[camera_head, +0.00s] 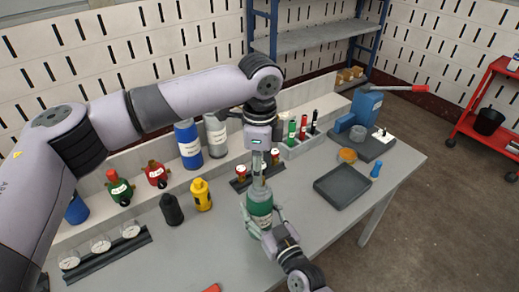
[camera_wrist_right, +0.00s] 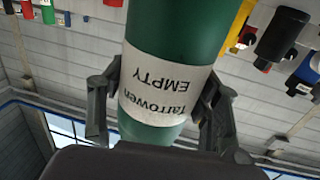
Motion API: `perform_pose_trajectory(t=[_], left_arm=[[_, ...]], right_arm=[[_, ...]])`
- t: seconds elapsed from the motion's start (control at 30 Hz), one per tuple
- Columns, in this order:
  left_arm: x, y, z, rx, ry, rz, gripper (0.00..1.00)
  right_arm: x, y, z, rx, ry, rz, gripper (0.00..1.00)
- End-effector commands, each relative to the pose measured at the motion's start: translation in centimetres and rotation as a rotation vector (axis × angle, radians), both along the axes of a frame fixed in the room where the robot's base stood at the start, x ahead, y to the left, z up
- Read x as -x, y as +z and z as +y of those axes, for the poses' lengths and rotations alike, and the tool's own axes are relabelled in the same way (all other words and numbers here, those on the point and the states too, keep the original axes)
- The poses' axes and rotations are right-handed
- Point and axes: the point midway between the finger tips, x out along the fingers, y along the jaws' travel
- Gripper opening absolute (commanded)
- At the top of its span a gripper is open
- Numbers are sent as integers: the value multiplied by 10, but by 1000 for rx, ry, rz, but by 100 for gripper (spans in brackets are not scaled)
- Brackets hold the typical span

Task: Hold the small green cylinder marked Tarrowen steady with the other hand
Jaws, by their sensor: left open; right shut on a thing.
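The small green cylinder (camera_head: 259,204) stands above the grey table's front part. In the right wrist view the green cylinder (camera_wrist_right: 172,38) bears a white label (camera_wrist_right: 165,88) reading Tarrowen EMPTY. My right gripper (camera_head: 262,218) is shut on its body, with one finger on each side in the wrist view (camera_wrist_right: 160,95). My left gripper (camera_head: 258,168) points down just above the cylinder's top and is open. Whether its fingers touch the cylinder's neck I cannot tell; the neck is partly hidden by them.
On the grey table, a black tray (camera_head: 343,203) lies right, with a yellow bottle (camera_head: 200,194) and black bottle (camera_head: 171,209) left. A blue press (camera_head: 366,108) stands back right.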

Motion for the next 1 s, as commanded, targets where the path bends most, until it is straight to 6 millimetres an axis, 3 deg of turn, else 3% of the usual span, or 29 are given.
perform_pose_trajectory(t=[0.2, 0.53, 1.0], left_arm=[[0, -20, 0, -1, 0, 0, 46], [0, -24, 0, 0, 0, -1, 46], [0, -23, 0, 0, 1, -1, 15]], right_arm=[[0, 0, 0, 1, -1, 0, 25], [0, 0, 0, 1, -1, 0, 25], [0, 0, 0, 1, -1, 0, 25]])
